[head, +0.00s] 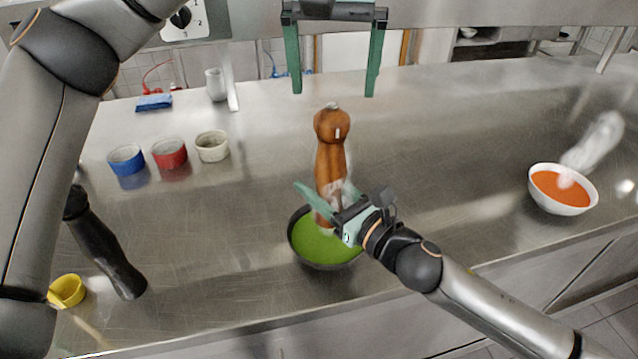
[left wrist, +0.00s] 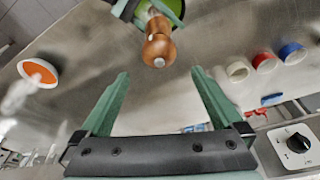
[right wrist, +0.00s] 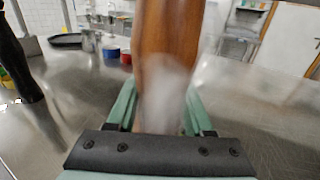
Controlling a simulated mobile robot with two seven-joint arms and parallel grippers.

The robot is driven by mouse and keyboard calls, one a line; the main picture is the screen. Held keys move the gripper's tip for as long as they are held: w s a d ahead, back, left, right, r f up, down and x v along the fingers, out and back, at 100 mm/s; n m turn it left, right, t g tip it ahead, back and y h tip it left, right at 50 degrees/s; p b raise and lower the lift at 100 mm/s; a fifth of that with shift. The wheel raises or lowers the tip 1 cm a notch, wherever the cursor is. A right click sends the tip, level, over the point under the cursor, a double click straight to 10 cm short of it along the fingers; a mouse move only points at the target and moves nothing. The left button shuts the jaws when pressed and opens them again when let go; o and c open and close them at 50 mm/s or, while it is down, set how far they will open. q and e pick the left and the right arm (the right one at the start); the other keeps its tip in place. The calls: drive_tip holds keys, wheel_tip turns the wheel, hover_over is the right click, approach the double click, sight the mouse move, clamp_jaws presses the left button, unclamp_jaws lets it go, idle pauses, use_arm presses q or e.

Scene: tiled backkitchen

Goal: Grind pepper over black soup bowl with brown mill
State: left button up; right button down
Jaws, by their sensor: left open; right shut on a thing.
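The brown wooden mill (head: 331,150) stands upright over the black bowl (head: 296,249) of green soup. My right gripper (head: 322,202) is shut on the mill's lower body; the mill fills the middle of the right wrist view (right wrist: 168,50). The mill's lower end is partly hidden by the gripper. My left gripper (head: 333,88) is open and empty, pointing down above and behind the mill. In the left wrist view the mill's round top (left wrist: 158,48) shows ahead of the open left fingers, apart from them. Whitish steam blurs the area around the mill's lower body.
A white bowl of orange soup (head: 562,207) steams at the right. A black mill (head: 105,245) stands at the left near a yellow cup (head: 67,290). Blue (head: 127,160), red (head: 169,154) and cream (head: 212,146) cups stand back left.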

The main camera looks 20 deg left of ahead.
sight(334, 115)
idle(0.3)
use_arm(q)
drive_tip(key=n+y, duration=0.1)
drive_tip(key=n, duration=0.3)
drive_tip(key=shift+r, duration=0.1)
drive_tip(key=n+g, duration=0.1)
drive_tip(key=n, duration=0.3)
drive_tip(key=shift+y, duration=0.3)
drive_tip(key=shift+f, duration=0.2)
drive_tip(key=shift+f, duration=1.4)
drive_tip(key=shift+f, duration=0.1)
drive_tip(key=shift+f, duration=1.9)
drive_tip(key=shift+c, duration=0.4)
